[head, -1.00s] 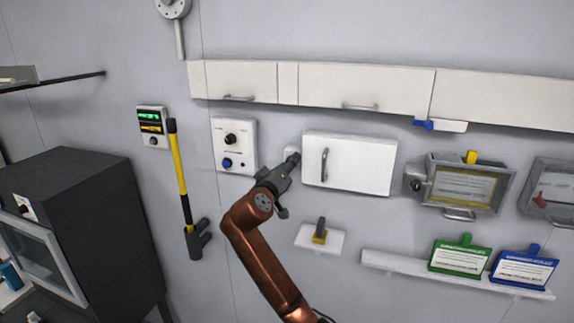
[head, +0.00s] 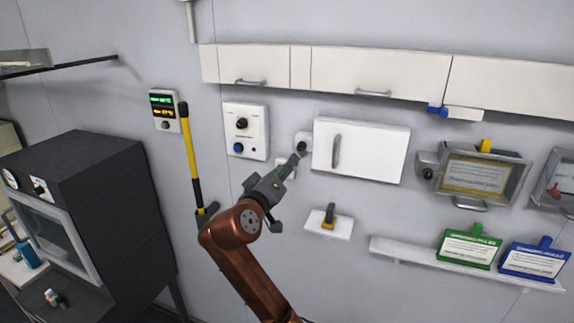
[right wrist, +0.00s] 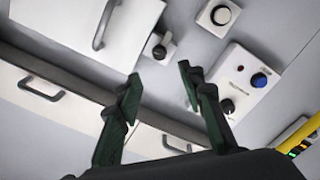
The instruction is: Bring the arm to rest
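My right arm comes up from the bottom of the head view. Its gripper (head: 288,168) is in front of the wall, below and left of a black knob on a white plate (head: 302,143) beside the white wall cabinet (head: 372,150). In the right wrist view the two dark green fingers of this gripper (right wrist: 159,78) are apart with nothing between them. The knob (right wrist: 158,46) and the cabinet (right wrist: 75,25) appear beyond the fingertips, apart from them. My left gripper is in neither view.
A control panel (head: 245,130) with black and blue knobs is left of the cabinet. A yellow-black bar (head: 191,150) hangs beside a display box (head: 165,111). A dark oven-like unit (head: 110,180) stands left.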

